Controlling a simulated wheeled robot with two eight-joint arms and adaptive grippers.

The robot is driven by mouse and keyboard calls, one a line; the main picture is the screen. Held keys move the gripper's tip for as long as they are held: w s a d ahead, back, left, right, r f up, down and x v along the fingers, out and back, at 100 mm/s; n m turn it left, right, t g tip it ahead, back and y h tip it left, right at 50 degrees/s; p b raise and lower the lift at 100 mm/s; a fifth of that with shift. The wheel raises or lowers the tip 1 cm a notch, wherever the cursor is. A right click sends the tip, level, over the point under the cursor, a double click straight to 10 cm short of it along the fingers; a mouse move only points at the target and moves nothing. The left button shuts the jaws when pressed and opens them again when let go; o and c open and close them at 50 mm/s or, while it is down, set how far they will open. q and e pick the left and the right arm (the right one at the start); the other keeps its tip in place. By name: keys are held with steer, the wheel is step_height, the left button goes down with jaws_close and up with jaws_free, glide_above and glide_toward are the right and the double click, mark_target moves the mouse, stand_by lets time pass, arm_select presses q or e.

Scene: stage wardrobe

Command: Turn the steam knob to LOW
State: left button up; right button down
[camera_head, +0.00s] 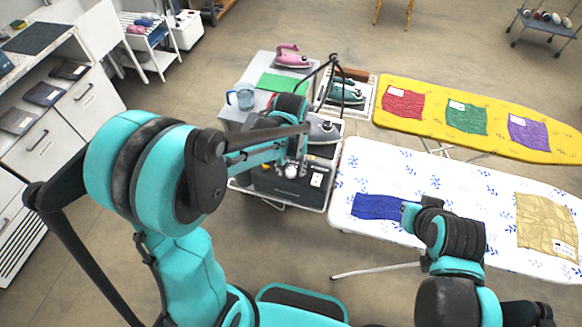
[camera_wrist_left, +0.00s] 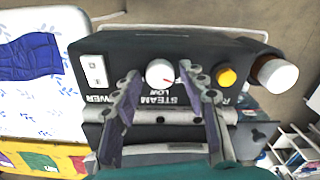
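The black steam station (camera_head: 268,184) stands on the cart, and its front panel (camera_wrist_left: 204,52) fills the upper middle of the left wrist view. The steam knob (camera_wrist_left: 158,73) is white and round with a red mark, above the upside-down words STEAM and LOW. My left gripper (camera_head: 290,165) is over the front of the station. In the left wrist view its fingers (camera_wrist_left: 158,78) are spread on either side of the knob, with slim gaps visible. My right gripper, near the blue cloth (camera_head: 376,207), is mostly hidden by its own arm, so its state is unclear.
An iron (camera_head: 322,130) rests on the station. The white ironing board (camera_head: 470,190) stands close to the right. A blue jug (camera_head: 244,96) stands behind left.

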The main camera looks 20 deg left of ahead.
arm_select(q)
jaws_close()
steer(key=shift+m, duration=0.4)
steer(key=m+b, duration=0.1)
steer(key=m, duration=0.4)
steer(key=shift+m, duration=0.4)
steer(key=m, duration=0.3)
steer(key=shift+b, duration=0.35)
steer(key=shift+m, duration=2.1)
steer(key=shift+o, duration=2.1)
jaws_free()
